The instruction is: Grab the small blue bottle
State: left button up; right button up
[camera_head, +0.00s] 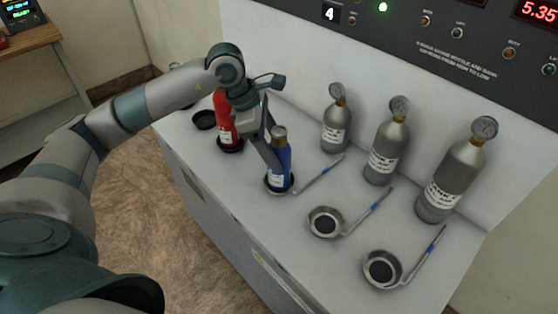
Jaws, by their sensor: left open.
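The small blue bottle (280,160) stands upright in a dark round holder on the white counter. It has a brass-coloured top and a white label low down. My left gripper (269,150) comes in from the left and is open at the blue bottle. One finger shows in front of the bottle's left side, and the other is partly hidden behind it. I cannot tell whether the fingers touch it. My right gripper is not in view.
A red bottle (224,118) stands just left of my left gripper. Grey gauge-topped bottles (336,125) (386,150) (455,178) stand along the back panel. Empty round holders (326,222) (381,269) with thin rods lie at the front right. A wooden table (28,40) is far left.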

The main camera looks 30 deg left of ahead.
pick_arm(q)
jog(key=shift+p+x, duration=0.3)
jog(key=shift+x, duration=0.65)
jog(key=shift+w+d+f, duration=0.1)
jog(key=shift+d+f, duration=0.05)
jog(key=shift+f, duration=0.15)
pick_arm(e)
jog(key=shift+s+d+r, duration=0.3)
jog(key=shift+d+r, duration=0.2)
pick_arm(q)
jog(key=c, duration=1.5)
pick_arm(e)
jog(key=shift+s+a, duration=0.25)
